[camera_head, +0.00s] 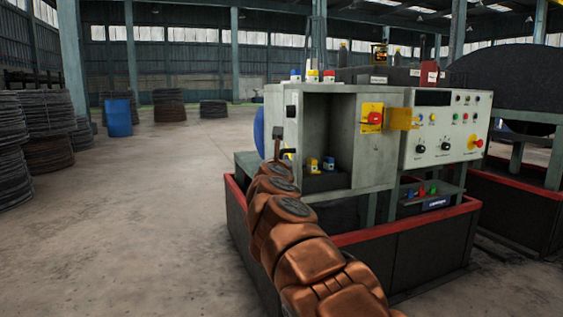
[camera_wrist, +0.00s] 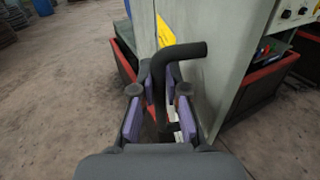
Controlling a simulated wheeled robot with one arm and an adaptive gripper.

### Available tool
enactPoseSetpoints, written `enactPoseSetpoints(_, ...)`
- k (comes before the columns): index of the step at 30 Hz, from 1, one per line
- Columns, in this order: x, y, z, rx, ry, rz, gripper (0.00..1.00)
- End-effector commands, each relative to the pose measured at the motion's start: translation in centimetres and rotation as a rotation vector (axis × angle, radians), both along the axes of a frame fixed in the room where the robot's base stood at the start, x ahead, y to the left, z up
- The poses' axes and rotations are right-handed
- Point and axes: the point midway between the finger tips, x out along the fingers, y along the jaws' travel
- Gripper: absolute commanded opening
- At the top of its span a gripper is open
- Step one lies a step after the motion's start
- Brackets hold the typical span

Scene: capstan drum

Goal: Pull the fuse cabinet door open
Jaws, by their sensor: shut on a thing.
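The grey fuse cabinet (camera_head: 376,160) stands in the middle of the head view. Its front is open enough to show a dark recess with small yellow and blue parts (camera_head: 321,164) inside. A pale grey panel (camera_head: 275,112) at its left side looks like the door; its exact angle is hard to tell. My gripper (camera_wrist: 160,105) is shut on a black bent handle (camera_wrist: 183,51), which rises between its purple-padded fingers beside a grey panel (camera_wrist: 222,60) in the wrist view. In the head view, my arm hides much of the grip.
A control panel (camera_head: 440,130) with buttons adjoins the cabinet on the right. A red-rimmed dark base (camera_head: 400,248) stands below. A blue barrel (camera_head: 118,117) and wire coils (camera_head: 45,125) stand at the left. The concrete floor left of the cabinet is clear.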

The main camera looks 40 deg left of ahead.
Motion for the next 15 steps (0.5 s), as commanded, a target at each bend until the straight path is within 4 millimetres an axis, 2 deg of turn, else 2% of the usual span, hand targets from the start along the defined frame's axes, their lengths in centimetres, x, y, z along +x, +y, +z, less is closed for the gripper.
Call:
enactPoseSetpoints(1,0.24,-0.15,0.0,0.0,0.0,-0.003,0.0)
enactPoseSetpoints(2,0.26,-0.17,0.01,0.0,0.0,-0.003,0.14)
enactPoseSetpoints(9,0.36,-0.29,0.03,0.001,0.001,-0.005,0.39)
enactPoseSetpoints(15,0.42,-0.36,0.04,0.001,0.001,-0.006,0.39)
